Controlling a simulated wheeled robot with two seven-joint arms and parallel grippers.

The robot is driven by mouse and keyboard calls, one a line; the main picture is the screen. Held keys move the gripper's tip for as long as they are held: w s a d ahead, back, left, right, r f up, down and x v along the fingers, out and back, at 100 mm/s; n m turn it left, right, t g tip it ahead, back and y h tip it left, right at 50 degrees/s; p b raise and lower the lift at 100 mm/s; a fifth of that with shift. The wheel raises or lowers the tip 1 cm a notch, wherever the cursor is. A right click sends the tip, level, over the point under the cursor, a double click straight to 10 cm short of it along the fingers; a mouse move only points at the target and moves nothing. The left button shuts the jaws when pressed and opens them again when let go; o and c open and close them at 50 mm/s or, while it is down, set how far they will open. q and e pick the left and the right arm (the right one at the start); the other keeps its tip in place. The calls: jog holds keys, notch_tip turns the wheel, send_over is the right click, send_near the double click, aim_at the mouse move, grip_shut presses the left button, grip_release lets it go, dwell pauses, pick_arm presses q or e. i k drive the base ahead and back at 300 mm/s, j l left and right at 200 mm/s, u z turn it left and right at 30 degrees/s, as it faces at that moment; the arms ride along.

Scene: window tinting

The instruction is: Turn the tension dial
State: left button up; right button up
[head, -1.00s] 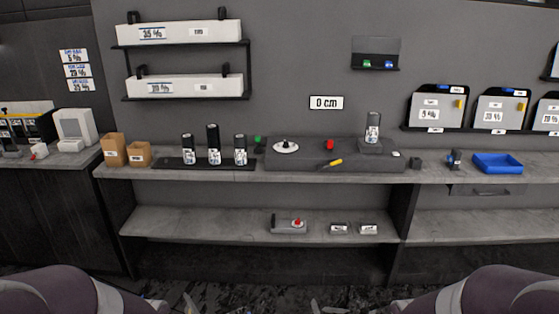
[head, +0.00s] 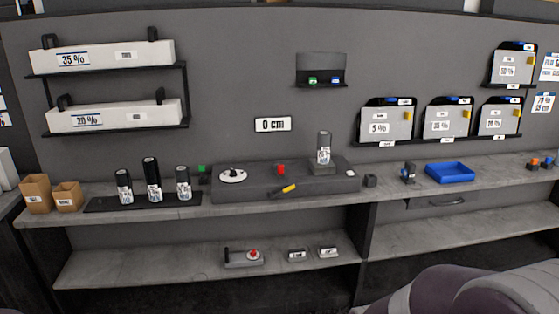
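A white round dial with a dark centre (head: 232,176) sits on the left part of a long dark grey machine (head: 262,195) on the counter. It looks like the tension dial, but no label on it is readable. The same machine carries a red button (head: 281,169), a yellow-handled lever (head: 286,189) and an upright labelled canister (head: 324,148) at its right end. A sign reading "0 cm" (head: 273,125) hangs on the wall above.
Several dark canisters (head: 153,180) stand on a black tray left of the machine, beside cardboard boxes (head: 36,193). A small dark block (head: 370,180) and a blue tray (head: 450,173) are to the right. The lower shelf (head: 190,262) holds a red-button box (head: 245,257).

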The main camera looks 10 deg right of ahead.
aim_at(233, 174)
jog(key=i+l, duration=0.15)
jog(key=i, duration=0.35)
jog(key=i+l, duration=0.15)
jog(key=i, duration=0.4)
jog(key=i+l, duration=0.15)
jog(key=i, duration=0.35)
